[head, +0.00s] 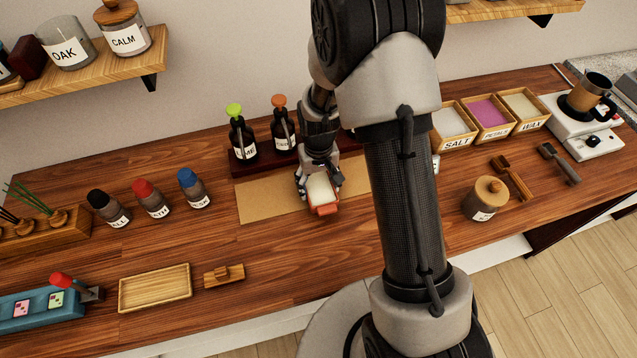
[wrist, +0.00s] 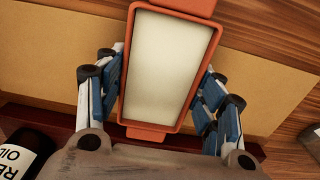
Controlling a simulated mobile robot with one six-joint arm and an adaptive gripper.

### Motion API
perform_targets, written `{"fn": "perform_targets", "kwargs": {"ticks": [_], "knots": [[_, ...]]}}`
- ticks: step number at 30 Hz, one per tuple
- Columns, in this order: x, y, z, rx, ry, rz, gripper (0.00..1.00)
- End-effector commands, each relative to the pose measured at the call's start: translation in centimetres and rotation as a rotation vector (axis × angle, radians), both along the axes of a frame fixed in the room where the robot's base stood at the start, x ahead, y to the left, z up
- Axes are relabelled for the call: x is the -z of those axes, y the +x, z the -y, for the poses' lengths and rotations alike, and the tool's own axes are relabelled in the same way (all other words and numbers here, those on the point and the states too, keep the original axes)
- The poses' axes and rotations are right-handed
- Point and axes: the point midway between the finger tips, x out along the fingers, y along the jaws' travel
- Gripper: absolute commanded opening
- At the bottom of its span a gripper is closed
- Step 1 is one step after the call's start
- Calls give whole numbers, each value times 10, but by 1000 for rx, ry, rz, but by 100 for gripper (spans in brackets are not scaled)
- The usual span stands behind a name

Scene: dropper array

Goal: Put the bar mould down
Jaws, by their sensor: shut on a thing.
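The bar mould (head: 323,206) is a small orange-red rectangular mould with a pale cream fill. In the wrist view the bar mould (wrist: 120,95) fills the middle, its open face toward the camera. My gripper (head: 320,186) is shut on its two long sides; the fingers (wrist: 160,95) show left and right of it. The mould is over or near the front edge of a tan mat (head: 262,201). I cannot tell whether it touches the surface below. My arm hides part of the mat and the counter behind.
Dropper bottles with green (head: 240,140) and orange (head: 283,125) tops stand in a dark rack behind the mat. Three capped bottles (head: 152,200) stand to the left. A wooden tray (head: 155,289) lies at front left.

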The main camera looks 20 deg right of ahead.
Motion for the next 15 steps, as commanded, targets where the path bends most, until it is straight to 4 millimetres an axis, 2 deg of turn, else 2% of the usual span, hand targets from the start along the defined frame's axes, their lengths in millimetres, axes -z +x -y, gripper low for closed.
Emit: {"fn": "perform_targets", "kwargs": {"ticks": [2, 3, 11, 15], "knots": [[4, 0, 0, 0, 0, 0, 29], [4, 0, 0, 0, 0, 0, 63], [3, 0, 0, 0, 0, -1, 81], [3, 0, 0, 0, 0, -1, 82]]}}
